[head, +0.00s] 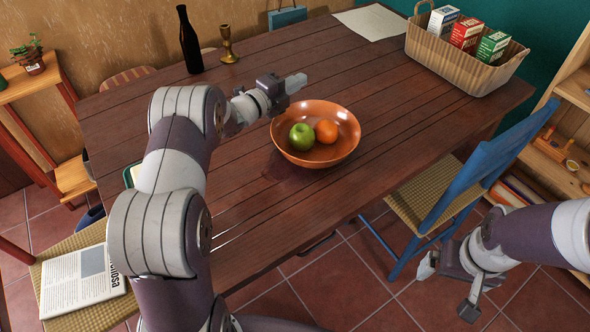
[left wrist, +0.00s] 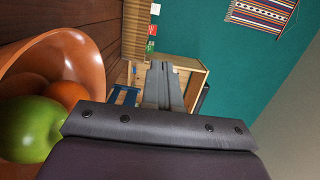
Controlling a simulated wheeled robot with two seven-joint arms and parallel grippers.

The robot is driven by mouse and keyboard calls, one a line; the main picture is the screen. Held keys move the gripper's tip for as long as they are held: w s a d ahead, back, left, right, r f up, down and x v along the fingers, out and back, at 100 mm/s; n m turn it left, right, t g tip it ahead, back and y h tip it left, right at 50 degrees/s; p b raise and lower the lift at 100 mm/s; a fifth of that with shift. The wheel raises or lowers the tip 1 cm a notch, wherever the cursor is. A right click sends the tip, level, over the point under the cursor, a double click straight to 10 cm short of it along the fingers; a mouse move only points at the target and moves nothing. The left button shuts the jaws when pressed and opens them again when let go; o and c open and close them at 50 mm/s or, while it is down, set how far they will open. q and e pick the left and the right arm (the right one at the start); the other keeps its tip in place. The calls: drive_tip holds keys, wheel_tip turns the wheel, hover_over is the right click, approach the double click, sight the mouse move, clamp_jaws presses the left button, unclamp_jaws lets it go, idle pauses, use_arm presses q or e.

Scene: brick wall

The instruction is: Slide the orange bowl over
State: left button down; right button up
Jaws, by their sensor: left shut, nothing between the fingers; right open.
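My left gripper (head: 297,82) is shut and empty, just behind the bowl's far left rim, apparently above table height. I cannot tell whether it touches the rim. In the left wrist view the bowl (left wrist: 88,50) lies close at the left, with the shut fingers (left wrist: 163,85) to its right. My right gripper (head: 448,284) is open and empty, low at the right, beyond the table's front edge.
A dark bottle (head: 189,42) and a brass candlestick (head: 228,45) stand at the back left. A basket (head: 455,65) with several boxes is at the back right. A blue chair (head: 440,190) stands at the table's right side. The table around the bowl is clear.

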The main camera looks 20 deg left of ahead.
use_arm(q)
drive_tip(key=p, duration=0.3)
hover_over(304, 161)
drive_tip(key=v, duration=0.4)
drive_tip(key=f, duration=0.3)
drive_tip(key=f+b, duration=0.1)
drive_tip(key=f, duration=0.2)
drive_tip(key=f+b, duration=0.1)
drive_tip(key=f, duration=0.2)
drive_tip(key=shift+s+d+f, duration=0.2)
drive_tip(key=shift+s+f, duration=0.05)
drive_tip(key=shift+s, duration=0.05)
drive_tip(key=shift+f, duration=0.2)
drive_tip(key=shift+w+a, duration=0.15)
drive_tip(key=shift+w, duration=0.35)
